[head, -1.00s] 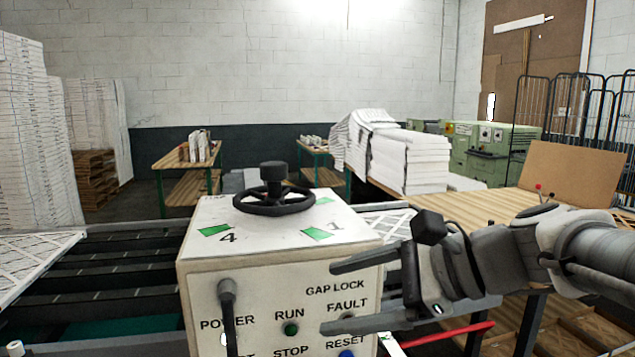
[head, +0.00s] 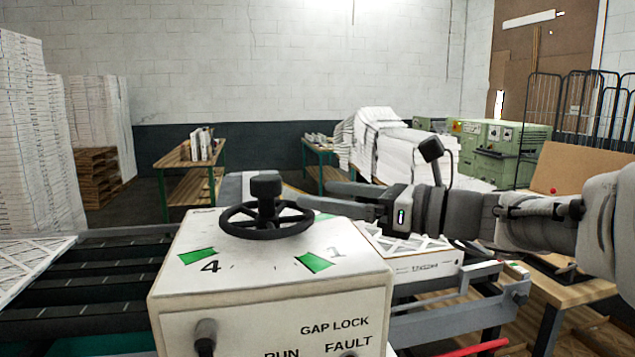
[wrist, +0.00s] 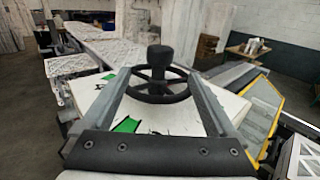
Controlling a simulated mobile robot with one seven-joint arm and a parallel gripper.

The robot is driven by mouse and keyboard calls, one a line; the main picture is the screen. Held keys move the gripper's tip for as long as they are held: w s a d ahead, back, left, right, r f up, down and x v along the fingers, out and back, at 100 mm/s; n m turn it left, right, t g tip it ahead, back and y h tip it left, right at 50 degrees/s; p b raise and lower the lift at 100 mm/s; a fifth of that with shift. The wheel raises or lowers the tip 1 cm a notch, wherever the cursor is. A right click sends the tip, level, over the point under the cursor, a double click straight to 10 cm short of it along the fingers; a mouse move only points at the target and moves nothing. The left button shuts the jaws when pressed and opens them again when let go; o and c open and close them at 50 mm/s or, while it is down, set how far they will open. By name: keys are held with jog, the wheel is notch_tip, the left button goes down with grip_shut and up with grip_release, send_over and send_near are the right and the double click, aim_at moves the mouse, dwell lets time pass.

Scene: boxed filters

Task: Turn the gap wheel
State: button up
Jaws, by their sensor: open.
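The gap wheel (head: 266,219) is a black spoked handwheel with a knob (head: 266,186) standing up from it. It sits on top of a white control box (head: 270,300) marked with numbers 4 and 1 and green patches. My gripper (head: 325,192) is open, level and pointing left, just right of the wheel and at about knob height. In the wrist view the wheel (wrist: 160,92) and its knob (wrist: 158,58) appear centred between the two spread fingers. I cannot tell whether either finger touches the wheel.
The box front carries a black lever (head: 205,338) and labels for GAP LOCK and FAULT. A conveyor (head: 80,290) runs to the left. A wooden table (head: 188,160) and white stacks (head: 400,150) stand behind. The space above the wheel is clear.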

aim_at(279, 187)
jog(key=p+x, duration=0.1)
jog(key=x, duration=1)
jog(key=shift+w+a, duration=0.2)
jog(key=shift+a, duration=0.15)
jog(key=shift+c, duration=0.3)
grip_shut()
